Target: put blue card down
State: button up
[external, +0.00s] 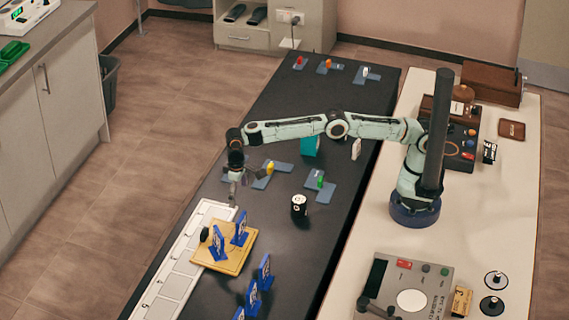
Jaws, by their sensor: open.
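Several blue cards stand upright in this view. One blue card (240,228) and another blue card (218,243) stand on a yellow wooden board (234,262). More blue cards, such as the one at the board's near right (265,271), stand on the dark table. My gripper (234,201) is open and points down, just behind the cards on the board in the picture. I see no card between its fingers. Its exact height above the table is hard to tell.
A white numbered strip (170,288) runs along the table's left edge. A small black object (204,234) is beside the board. A black-and-white cylinder (299,206) stands right of my gripper. Grey plates hold a yellow piece (269,168) and a green piece (320,178).

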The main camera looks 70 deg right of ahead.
jog(key=s+d+r, duration=0.6)
jog(key=d+r, duration=0.2)
jog(key=d, duration=0.1)
jog(key=s+d+r, duration=0.7)
jog(key=d+r, duration=0.1)
jog(key=d, duration=0.1)
jog(key=s+d+f, duration=0.2)
jog(key=s+d, duration=0.1)
jog(key=s, duration=0.8)
jog(key=s+d+f+n+y, duration=0.1)
jog(key=s+d, duration=0.3)
jog(key=s, duration=0.7)
jog(key=shift+s+f, duration=0.25)
jog(key=shift+f, duration=0.65)
jog(key=shift+o, duration=0.5)
